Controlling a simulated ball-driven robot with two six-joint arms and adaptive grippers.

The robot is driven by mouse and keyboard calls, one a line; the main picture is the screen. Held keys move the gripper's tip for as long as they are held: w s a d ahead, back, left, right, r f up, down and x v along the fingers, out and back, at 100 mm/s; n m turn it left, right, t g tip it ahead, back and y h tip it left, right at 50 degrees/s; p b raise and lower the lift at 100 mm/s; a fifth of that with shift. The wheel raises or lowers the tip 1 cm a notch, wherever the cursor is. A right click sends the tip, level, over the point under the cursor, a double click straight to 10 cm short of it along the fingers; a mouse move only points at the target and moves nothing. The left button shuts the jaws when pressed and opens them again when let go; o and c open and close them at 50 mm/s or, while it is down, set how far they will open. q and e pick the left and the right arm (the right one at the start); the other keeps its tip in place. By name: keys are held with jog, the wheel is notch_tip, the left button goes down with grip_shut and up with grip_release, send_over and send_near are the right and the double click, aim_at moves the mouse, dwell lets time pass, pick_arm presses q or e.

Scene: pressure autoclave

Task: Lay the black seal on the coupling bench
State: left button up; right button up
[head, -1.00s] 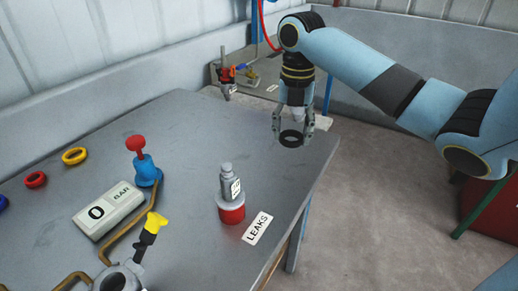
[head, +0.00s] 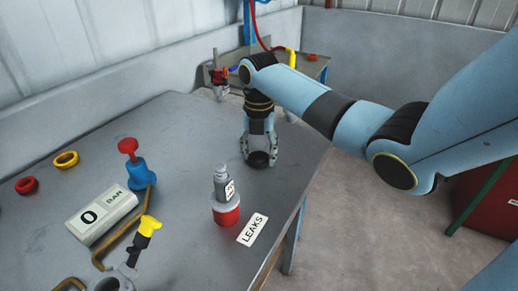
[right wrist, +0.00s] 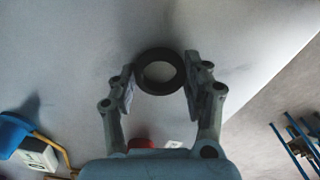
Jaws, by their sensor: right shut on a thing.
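The black seal (head: 258,161) is a thick dark ring. It is between the fingers of my right gripper (head: 258,157), over the far right part of the large grey bench (head: 190,125). In the right wrist view the seal (right wrist: 159,52) is gripped by its two sides between both finger pads (right wrist: 159,84), with its hole facing the camera. I cannot tell if the seal touches the bench top. No label in view tells which bench is the coupling bench. My left gripper is not in view.
A grey fitting on a red base (head: 226,214) and a LEAKS label (head: 252,229) are nearer. A blue valve with red knob (head: 140,172), gauge box (head: 101,216), yellow ring (head: 66,160) and red ring (head: 27,185) lie left. A second bench (head: 312,68) stands behind.

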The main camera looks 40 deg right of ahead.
jog(key=o, duration=0.8)
jog(key=shift+f, duration=0.1)
jog(key=shift+o, duration=0.2)
notch_tip(320, 180, up, 12)
